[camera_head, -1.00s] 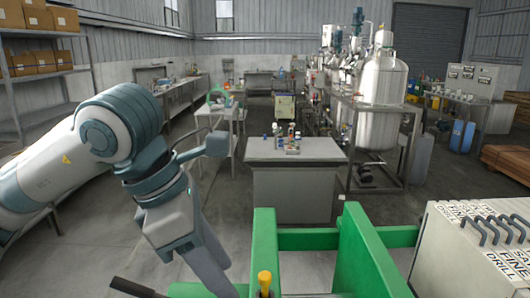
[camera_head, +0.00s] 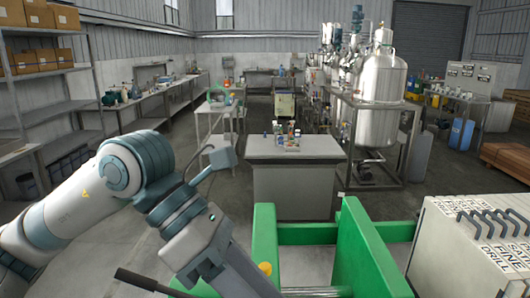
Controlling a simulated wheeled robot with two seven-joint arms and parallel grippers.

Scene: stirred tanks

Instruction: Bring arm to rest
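My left arm comes in from the left edge. Its forearm slants down to the right, and its lower end (camera_head: 235,270) runs behind or beside the green frame near the bottom of the view. The fingertips of my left gripper cannot be made out. My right arm and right gripper are not in view.
A green frame (camera_head: 308,234) stands close in front, with a yellow knob (camera_head: 265,268) at its left. A table (camera_head: 294,178) with small bottles stands ahead. Steel tanks (camera_head: 383,80) and shelves (camera_head: 70,85) lie beyond.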

